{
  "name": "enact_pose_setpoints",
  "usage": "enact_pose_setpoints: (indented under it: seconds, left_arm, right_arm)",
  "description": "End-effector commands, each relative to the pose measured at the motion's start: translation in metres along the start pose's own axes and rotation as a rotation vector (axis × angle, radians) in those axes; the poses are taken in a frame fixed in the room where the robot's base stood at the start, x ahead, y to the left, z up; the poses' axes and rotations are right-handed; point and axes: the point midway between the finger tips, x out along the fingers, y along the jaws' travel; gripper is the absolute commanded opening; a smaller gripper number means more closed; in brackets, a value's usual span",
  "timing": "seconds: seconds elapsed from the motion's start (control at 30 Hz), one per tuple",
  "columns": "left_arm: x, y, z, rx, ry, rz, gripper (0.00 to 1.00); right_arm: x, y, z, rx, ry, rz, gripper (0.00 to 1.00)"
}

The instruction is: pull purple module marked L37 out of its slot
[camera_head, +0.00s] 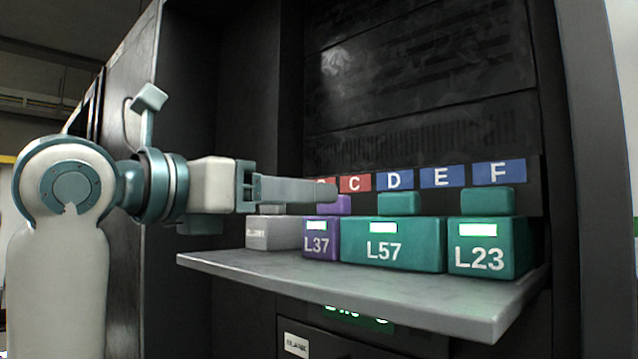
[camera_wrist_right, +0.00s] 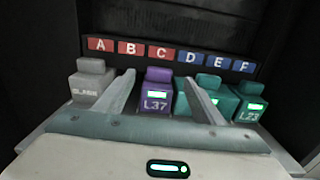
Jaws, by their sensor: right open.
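The purple module L37 (camera_head: 320,241) sits on the grey shelf between a grey module and the wide green module L57, with its purple tab on top. In the right wrist view, L37 (camera_wrist_right: 157,104) shows between the two open fingers of my right gripper (camera_wrist_right: 161,82). Nothing is held between the fingers. In the head view, the right gripper (camera_head: 325,191) reaches in from the left at tab height, its fingertip overlapping the top of L37's tab. Whether it touches the tab cannot be told. The left gripper is not in view.
The grey module (camera_head: 272,233) stands left of L37. Green L57 (camera_head: 392,246) stands close on its right, then green L23 (camera_head: 486,248). Lettered red and blue labels (camera_head: 393,179) line the back. The shelf (camera_head: 400,290) is bare in front of the modules. Dark cabinet walls enclose the sides.

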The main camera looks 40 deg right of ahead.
Motion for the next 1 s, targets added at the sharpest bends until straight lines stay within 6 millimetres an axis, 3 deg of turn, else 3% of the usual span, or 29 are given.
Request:
enact_pose_setpoints:
  seconds: [0.1, 0.33, 0.8, 0.87, 1.0]
  left_arm:
    - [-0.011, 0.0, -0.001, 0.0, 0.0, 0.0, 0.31]
    - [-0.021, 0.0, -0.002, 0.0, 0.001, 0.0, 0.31]
    - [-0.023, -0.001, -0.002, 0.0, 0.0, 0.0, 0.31]
    - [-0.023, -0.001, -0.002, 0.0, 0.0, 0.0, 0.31]
    - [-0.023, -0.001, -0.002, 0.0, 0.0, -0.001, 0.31]
  right_arm:
    - [0.02, 0.0, 0.003, 0.0, 0.0, -0.004, 0.62]
    - [0.046, 0.0, 0.002, -0.001, 0.0, -0.002, 0.62]
    - [0.055, 0.0, 0.0, -0.001, -0.001, -0.001, 0.62]
    - [0.055, 0.0, 0.0, -0.001, -0.001, -0.001, 0.51]
    - [0.055, 0.0, 0.0, -0.001, -0.001, -0.001, 0.17]
